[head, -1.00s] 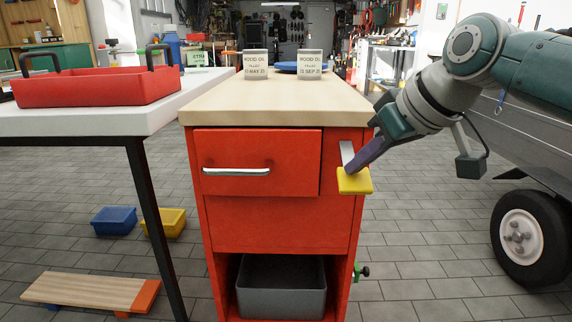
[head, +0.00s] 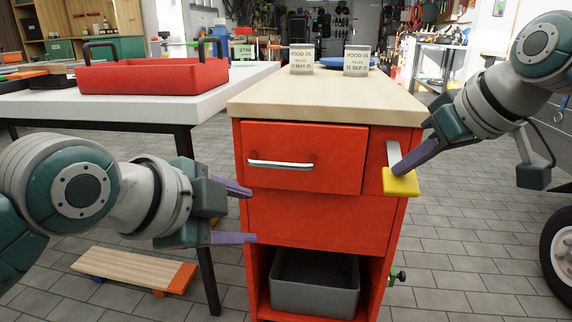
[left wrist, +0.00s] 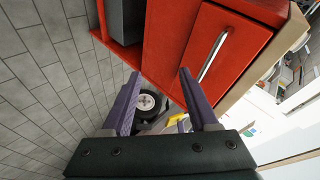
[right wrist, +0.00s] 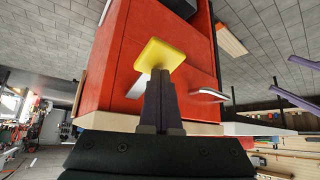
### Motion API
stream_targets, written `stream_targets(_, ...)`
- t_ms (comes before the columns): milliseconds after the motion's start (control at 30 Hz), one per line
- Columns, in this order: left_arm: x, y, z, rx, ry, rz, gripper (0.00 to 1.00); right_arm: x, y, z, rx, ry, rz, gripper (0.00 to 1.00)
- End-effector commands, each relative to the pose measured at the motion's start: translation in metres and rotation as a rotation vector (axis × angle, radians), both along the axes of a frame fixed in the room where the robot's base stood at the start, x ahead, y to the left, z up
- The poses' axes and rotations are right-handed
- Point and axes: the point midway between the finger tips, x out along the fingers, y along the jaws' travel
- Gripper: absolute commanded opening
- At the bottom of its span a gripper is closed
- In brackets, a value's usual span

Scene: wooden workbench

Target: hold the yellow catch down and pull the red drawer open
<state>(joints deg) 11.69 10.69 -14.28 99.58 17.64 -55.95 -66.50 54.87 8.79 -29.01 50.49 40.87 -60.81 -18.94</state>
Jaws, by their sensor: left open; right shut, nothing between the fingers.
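The red drawer (head: 303,157) sits in the upper front of the red cabinet and looks closed, with a silver bar handle (head: 281,165). The handle also shows in the left wrist view (left wrist: 213,56) and the right wrist view (right wrist: 209,94). The yellow catch (head: 400,183) is on a metal strip right of the drawer; it also shows in the right wrist view (right wrist: 159,55). My right gripper (head: 402,172) is shut and empty, its fingertips at the top of the catch, seemingly touching it. My left gripper (head: 250,215) is open and empty, left of the cabinet, below and left of the handle.
A white table with a red tray (head: 155,77) stands at the left. A grey bin (head: 314,284) fills the lower shelf. A low wooden board (head: 130,268) lies on the floor.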

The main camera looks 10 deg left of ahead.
Motion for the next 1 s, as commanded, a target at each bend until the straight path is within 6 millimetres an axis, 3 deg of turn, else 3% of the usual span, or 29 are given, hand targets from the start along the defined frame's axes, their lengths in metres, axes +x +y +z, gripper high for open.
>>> stream_targets(100, 0.036, 0.0, 0.025, 0.097, -0.126, -0.091, 0.6, 0.0, 0.0, 0.0, 0.0, 0.0, 0.0, 0.0)
stream_targets(333, 0.065, 0.0, 0.047, 0.19, -0.236, -0.162, 0.6, 0.0, 0.0, 0.0, 0.001, -0.001, 0.0, 0.0)
stream_targets(1000, 0.124, -0.022, 0.014, 0.196, -0.24, -0.168, 0.6, 0.0, 0.0, 0.0, 0.001, -0.001, 0.0, 0.0)
